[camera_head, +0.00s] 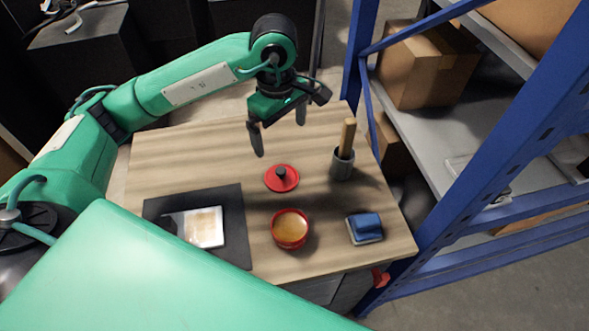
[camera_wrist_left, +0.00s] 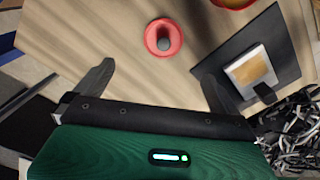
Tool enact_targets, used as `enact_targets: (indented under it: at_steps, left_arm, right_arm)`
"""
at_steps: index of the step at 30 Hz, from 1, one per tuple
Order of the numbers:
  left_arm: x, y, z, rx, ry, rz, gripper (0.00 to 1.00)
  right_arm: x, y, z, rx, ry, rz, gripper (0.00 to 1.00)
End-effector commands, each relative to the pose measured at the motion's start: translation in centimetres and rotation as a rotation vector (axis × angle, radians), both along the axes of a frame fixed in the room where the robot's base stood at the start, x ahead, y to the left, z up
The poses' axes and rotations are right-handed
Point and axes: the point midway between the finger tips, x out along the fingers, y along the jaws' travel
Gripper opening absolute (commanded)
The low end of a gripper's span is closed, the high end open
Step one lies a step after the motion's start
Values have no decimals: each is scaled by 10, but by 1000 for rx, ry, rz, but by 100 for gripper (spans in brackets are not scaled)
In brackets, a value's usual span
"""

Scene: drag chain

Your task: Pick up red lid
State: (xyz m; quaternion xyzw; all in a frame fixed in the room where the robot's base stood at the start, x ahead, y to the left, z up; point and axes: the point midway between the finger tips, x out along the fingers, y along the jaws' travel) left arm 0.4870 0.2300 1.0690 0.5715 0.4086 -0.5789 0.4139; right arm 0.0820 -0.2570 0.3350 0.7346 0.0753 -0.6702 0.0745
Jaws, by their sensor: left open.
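The red lid (camera_head: 282,178) is round with a dark knob and lies on the wooden table (camera_head: 180,165), behind a red pot (camera_head: 291,229) with an orange-brown inside. My left gripper (camera_head: 279,133) is open and empty above the table, behind the lid and apart from it. In the left wrist view the lid (camera_wrist_left: 163,38) lies ahead of the two spread fingers (camera_wrist_left: 157,82), between their lines. The red pot (camera_wrist_left: 232,3) is cut off at the top edge there. My right gripper does not show in either view.
A grey cup (camera_head: 342,165) with a wooden handle stands right of the lid. A blue block-like item (camera_head: 365,227) sits at the front right. A dark mat (camera_head: 236,222) with a white tray (camera_head: 206,228) lies at left. A blue-framed shelf (camera_head: 455,194) borders the right.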

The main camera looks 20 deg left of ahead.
Motion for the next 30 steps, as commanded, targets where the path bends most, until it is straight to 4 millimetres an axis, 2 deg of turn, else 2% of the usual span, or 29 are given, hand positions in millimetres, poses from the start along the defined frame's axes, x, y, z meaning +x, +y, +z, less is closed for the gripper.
enact_targets:
  at_steps: [5,15,23,30]
  left_arm:
    - [-1,1,-16,19,2,-8,100]
    - [-1,1,-74,14,0,-6,100]
    - [-3,1,-90,14,-1,-7,100]
    - [-7,2,-119,13,2,-6,100]
  right_arm:
    - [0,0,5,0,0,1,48]
    - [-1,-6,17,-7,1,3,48]
    - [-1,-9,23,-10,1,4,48]
    - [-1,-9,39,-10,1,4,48]
